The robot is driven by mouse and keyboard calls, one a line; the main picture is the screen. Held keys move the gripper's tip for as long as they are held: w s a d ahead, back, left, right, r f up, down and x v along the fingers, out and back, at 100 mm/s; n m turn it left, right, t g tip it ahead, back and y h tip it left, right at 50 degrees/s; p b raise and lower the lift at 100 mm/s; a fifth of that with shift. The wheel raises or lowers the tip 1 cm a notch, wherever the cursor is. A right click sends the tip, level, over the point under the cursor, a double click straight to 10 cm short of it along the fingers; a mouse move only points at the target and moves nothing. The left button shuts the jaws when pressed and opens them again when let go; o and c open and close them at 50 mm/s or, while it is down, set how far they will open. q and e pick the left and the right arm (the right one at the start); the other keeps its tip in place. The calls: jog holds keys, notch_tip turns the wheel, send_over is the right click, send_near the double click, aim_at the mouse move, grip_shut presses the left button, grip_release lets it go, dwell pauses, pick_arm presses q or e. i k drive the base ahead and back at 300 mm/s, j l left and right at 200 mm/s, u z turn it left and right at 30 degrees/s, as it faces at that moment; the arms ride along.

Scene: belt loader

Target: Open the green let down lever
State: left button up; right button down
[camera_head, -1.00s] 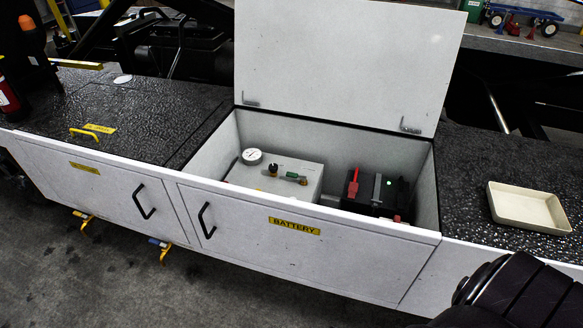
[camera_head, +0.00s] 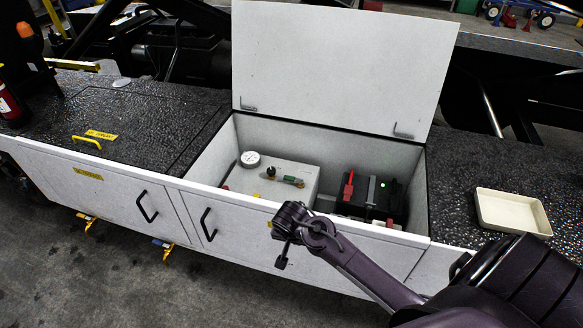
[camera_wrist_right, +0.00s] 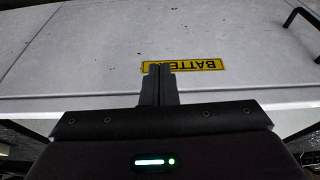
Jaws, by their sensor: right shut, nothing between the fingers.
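A small green lever part (camera_head: 289,178) sits on top of a grey box (camera_head: 260,187) inside the open white compartment. A black knob (camera_head: 271,172) and a round white gauge (camera_head: 250,158) are to its left. My right gripper (camera_head: 281,262) is below and in front of the lever, outside the compartment, before its front panel. It points downward and is shut and empty. Its closed fingers (camera_wrist_right: 160,68) show against the yellow BATTERY label (camera_wrist_right: 183,65) in the right wrist view. My left gripper is not in view.
The white lid (camera_head: 340,65) stands open behind the compartment. A black battery unit (camera_head: 375,195) with a red handle is at the compartment's right. A cream tray (camera_head: 512,212) lies on the dark deck at the right. Black door handles (camera_head: 207,224) stick out in front.

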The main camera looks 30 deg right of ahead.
aim_at(289, 177)
jog(key=i+l, duration=1.1)
jog(key=i, duration=0.1)
